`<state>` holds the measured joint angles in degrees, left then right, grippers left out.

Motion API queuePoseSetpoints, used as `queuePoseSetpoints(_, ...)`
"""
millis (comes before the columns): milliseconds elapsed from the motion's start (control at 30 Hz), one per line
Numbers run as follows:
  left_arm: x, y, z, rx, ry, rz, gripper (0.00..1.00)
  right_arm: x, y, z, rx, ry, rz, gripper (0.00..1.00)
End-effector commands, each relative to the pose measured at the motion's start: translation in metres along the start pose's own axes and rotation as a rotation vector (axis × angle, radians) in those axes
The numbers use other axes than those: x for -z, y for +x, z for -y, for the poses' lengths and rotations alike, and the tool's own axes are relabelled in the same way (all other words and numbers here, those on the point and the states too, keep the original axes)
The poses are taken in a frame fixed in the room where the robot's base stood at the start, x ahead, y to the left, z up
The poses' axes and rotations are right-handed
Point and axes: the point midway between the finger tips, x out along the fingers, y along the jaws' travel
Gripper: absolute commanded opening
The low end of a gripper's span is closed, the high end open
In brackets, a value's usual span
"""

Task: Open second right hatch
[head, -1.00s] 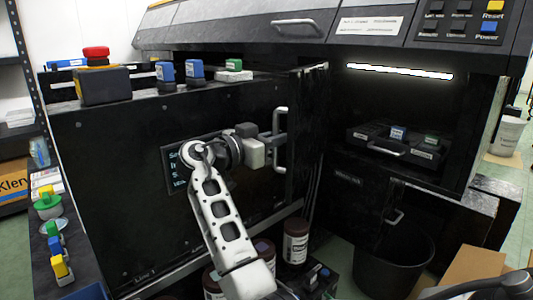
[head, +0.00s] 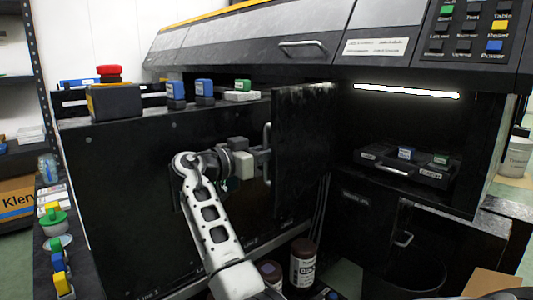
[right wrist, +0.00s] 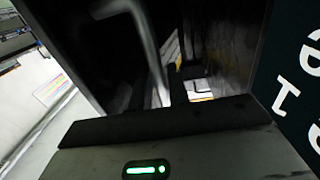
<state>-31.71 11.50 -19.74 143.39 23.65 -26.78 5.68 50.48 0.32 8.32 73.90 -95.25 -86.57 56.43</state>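A dark hatch panel (head: 303,135) in the middle of the black cabinet stands swung out, its upright metal handle (head: 266,150) on its left edge. My right gripper (head: 262,161), on the white arm reaching up from below, is at this handle and seems shut on it; the fingers are small and partly hidden. My left gripper is not in view.
A lower right door (head: 385,225) has its own handle (head: 403,238). A lit recess above holds a tray (head: 435,174). Brown-and-white bottles (head: 304,262) stand below the hatch, and a black bin (head: 400,278) is at the lower right.

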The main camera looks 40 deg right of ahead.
Motion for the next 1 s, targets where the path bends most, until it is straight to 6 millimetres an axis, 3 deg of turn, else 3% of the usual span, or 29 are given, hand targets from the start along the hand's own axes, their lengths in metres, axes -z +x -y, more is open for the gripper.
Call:
queuePoseSetpoints(233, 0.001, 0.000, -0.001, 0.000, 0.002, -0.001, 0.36, 0.000, -0.005, 0.000, 0.002, -0.001, 0.001, 0.18)
queuePoseSetpoints(367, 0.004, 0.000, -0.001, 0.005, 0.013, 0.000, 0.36, 0.000, -0.021, 0.001, 0.004, -0.003, 0.003, 0.18)
queuePoseSetpoints(800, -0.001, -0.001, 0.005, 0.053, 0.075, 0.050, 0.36, 0.002, -0.123, 0.001, 0.003, -0.001, 0.001, 0.18)
queuePoseSetpoints(1000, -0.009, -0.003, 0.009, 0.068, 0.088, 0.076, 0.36, 0.001, -0.151, 0.000, 0.001, -0.001, 0.001, 0.18)
